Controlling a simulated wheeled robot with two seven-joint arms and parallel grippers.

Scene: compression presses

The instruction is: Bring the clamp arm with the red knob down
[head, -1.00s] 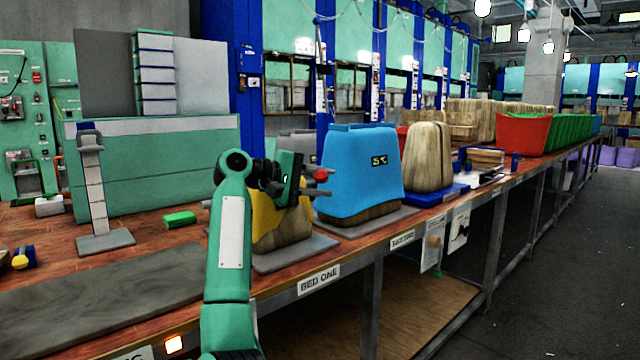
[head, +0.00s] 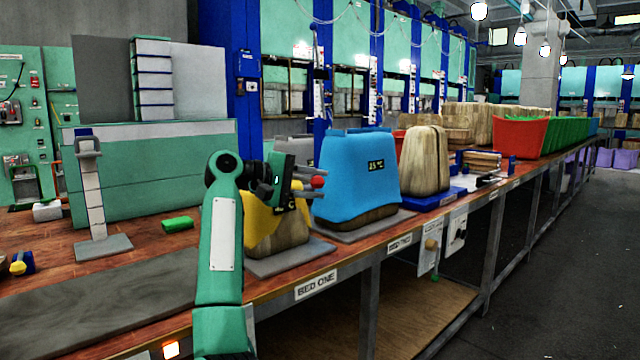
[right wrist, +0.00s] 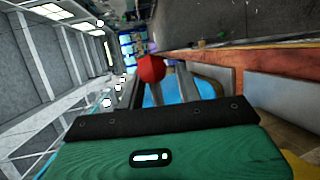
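The red knob (head: 317,182) shows just at the fingertips of my right gripper (head: 308,183), in front of the blue cover's left edge. In the right wrist view the red knob (right wrist: 151,69) is just ahead of the gripper, beside pale grey bars. My right gripper's fingers look apart, one above and one below the knob's height. I cannot tell whether they touch the knob. The clamp arm itself is mostly hidden behind my gripper. A yellow cover on a wooden block (head: 276,238) stands behind and below the gripper. My left gripper is not in view.
A blue cover (head: 356,175) with a small display stands just right of the gripper. A grey upright post (head: 92,195) and a green block (head: 178,224) are on the bench to the left. The bench's front edge carries a BED ONE label (head: 316,285).

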